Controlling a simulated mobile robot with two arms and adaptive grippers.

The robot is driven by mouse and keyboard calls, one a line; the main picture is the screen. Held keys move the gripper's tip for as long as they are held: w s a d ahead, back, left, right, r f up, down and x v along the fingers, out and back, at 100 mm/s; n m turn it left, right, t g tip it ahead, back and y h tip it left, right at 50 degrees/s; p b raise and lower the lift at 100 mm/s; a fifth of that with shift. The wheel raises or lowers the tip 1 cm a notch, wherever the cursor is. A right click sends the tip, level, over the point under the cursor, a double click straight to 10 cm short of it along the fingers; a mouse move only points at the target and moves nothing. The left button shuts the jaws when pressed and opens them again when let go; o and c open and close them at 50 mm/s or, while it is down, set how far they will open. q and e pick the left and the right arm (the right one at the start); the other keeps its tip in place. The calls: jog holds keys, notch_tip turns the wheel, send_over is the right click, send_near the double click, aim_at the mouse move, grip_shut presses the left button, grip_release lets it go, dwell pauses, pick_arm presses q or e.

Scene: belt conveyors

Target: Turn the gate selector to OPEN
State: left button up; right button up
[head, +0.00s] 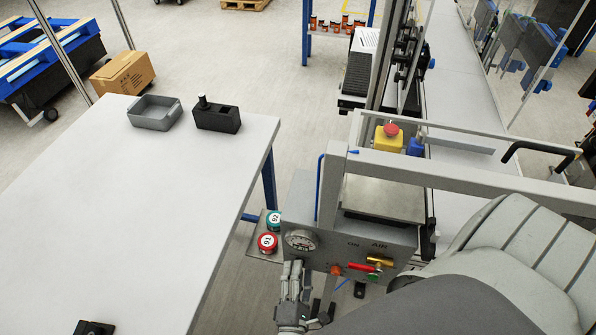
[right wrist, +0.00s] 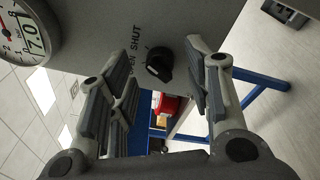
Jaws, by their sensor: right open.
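The gate selector (right wrist: 159,66) is a small black knob on the grey panel, with the words OPEN and SHUT beside it in the right wrist view. Which word it points to is too small to tell. My right gripper (right wrist: 158,62) is open, with one finger on each side of the knob in that picture. Whether the fingers touch it cannot be told. In the head view my right gripper (head: 293,283) is at the lower left of the control panel (head: 335,252), and the selector is hidden there. My left gripper is not in view.
A round gauge (head: 301,240), red lever (head: 362,267), brass valve (head: 380,261) and orange button (head: 336,269) are on the panel. A frame rail (head: 450,168) crosses above it. The white table (head: 130,215) at left holds a grey tray (head: 155,113) and black block (head: 217,118).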

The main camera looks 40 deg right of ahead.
jog(key=shift+w+d, duration=0.2)
jog(key=shift+w, duration=0.05)
grip_shut()
